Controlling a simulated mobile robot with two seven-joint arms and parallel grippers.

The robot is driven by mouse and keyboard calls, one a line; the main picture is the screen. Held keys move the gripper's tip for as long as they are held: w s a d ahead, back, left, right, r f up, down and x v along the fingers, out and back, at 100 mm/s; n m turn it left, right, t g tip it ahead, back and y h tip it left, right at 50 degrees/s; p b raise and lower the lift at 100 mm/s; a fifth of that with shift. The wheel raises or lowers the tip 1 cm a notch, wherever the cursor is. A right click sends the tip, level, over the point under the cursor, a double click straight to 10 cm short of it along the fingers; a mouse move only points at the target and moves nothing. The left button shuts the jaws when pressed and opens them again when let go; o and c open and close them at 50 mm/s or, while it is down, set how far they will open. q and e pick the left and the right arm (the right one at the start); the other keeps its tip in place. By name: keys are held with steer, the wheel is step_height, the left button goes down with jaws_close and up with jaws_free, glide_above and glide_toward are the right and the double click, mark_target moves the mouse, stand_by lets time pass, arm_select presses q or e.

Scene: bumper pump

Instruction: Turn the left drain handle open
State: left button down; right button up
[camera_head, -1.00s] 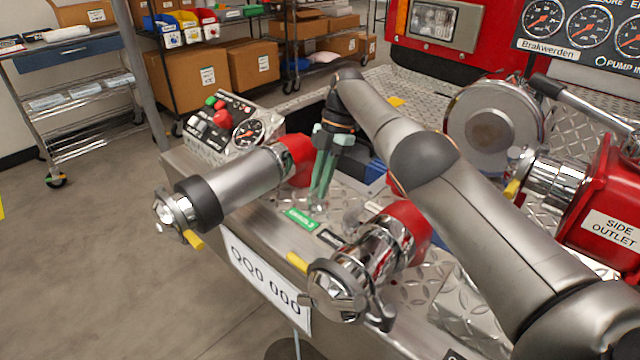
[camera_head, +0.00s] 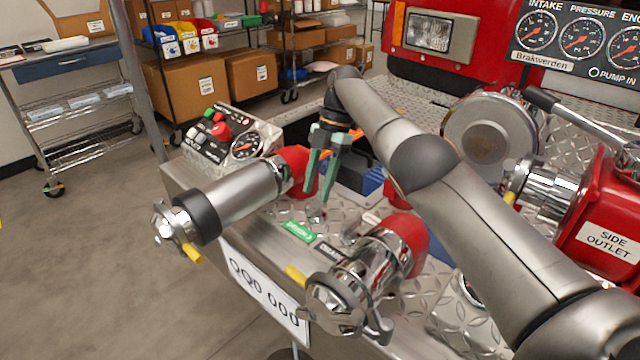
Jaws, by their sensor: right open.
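A small chrome handle (camera_head: 318,215) stands on the diamond-plate deck just behind a green label (camera_head: 299,231), between two red-collared hose outlets. I take it for the left drain handle; its exact angle is too small to tell. My right gripper (camera_head: 316,194) reaches in from the right, pointing down. Its green fingers are spread apart just above and around the handle; whether they touch it cannot be told. A dark label (camera_head: 328,250) sits right of the green one. My left gripper is not in view.
A silver capped outlet (camera_head: 228,200) lies left of the gripper and a chrome outlet (camera_head: 362,279) lies in front right. A control box (camera_head: 220,137) with a gauge stands behind left. A red side outlet (camera_head: 603,215) is at right. Open floor lies at left.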

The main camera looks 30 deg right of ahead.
steer(key=r+p, duration=0.1)
steer(key=p, duration=0.1)
steer(key=shift+s+r+p, duration=0.1)
steer(key=shift+r+p, duration=0.2)
steer(key=shift+p, duration=0.05)
steer(key=s+a+r+p, duration=0.5)
steer(key=s+r, duration=0.3)
steer(key=s, duration=0.4)
steer(key=shift+s+a, duration=0.2)
steer(key=shift+a, duration=0.4)
steer(key=shift+r, duration=0.15)
